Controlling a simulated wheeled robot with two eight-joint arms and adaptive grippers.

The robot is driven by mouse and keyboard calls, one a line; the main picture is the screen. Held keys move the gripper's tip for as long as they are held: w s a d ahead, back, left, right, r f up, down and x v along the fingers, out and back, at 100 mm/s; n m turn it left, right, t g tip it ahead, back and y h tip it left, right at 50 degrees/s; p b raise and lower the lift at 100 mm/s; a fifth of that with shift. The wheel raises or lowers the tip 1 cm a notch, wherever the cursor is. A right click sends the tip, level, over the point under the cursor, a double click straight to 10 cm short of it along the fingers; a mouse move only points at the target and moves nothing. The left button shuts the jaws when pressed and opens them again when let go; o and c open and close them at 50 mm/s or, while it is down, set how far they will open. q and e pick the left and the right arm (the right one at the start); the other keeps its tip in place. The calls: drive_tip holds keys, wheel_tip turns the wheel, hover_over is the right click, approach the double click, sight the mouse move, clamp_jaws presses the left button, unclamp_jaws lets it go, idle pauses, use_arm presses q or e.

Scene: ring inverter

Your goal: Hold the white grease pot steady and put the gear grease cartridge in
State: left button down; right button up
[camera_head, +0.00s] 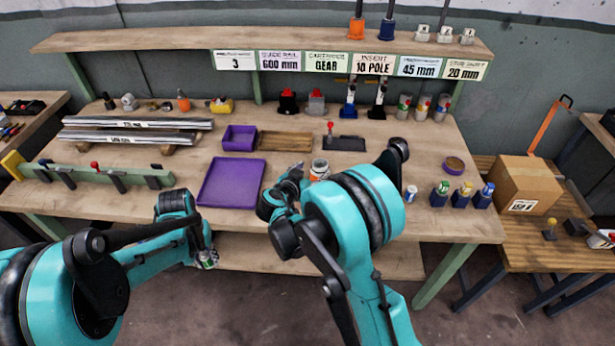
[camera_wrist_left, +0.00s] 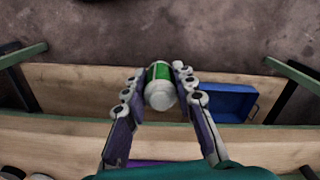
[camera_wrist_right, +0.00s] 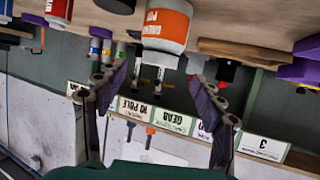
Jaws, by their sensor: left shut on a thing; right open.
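The grease pot (camera_head: 319,169) is white with an orange label and stands on the bench near its front middle. It also shows large and upside down in the right wrist view (camera_wrist_right: 166,24). My right gripper (camera_head: 296,176) is open beside the pot; its spread fingers (camera_wrist_right: 158,78) are apart from it. My left gripper (camera_head: 208,257) is shut on a white cartridge with a green band (camera_wrist_left: 160,86), in front of the bench's front edge. Its lettering is not readable.
A purple tray (camera_head: 232,183) lies left of the pot. Right of my right arm stand a small white-and-blue can (camera_head: 411,192) and several capped containers in blue holders (camera_head: 461,198). A blue bin (camera_wrist_left: 228,101) sits on the lower shelf.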

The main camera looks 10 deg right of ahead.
sight(209, 264)
use_arm(q)
wheel_tip(209, 264, down, 3)
drive_tip(key=shift+r+b, duration=0.15)
drive_tip(key=shift+b, duration=1.1)
use_arm(e)
drive_tip(key=x, duration=0.9)
drive_tip(key=shift+d+f, duration=0.15)
drive_tip(key=shift+f, duration=0.05)
drive_tip(key=shift+w+d+f, duration=0.15)
drive_tip(key=shift+w+d, duration=0.2)
drive_tip(key=shift+w, duration=0.2)
drive_tip(key=c, duration=1.4)
drive_tip(key=shift+c, duration=0.5)
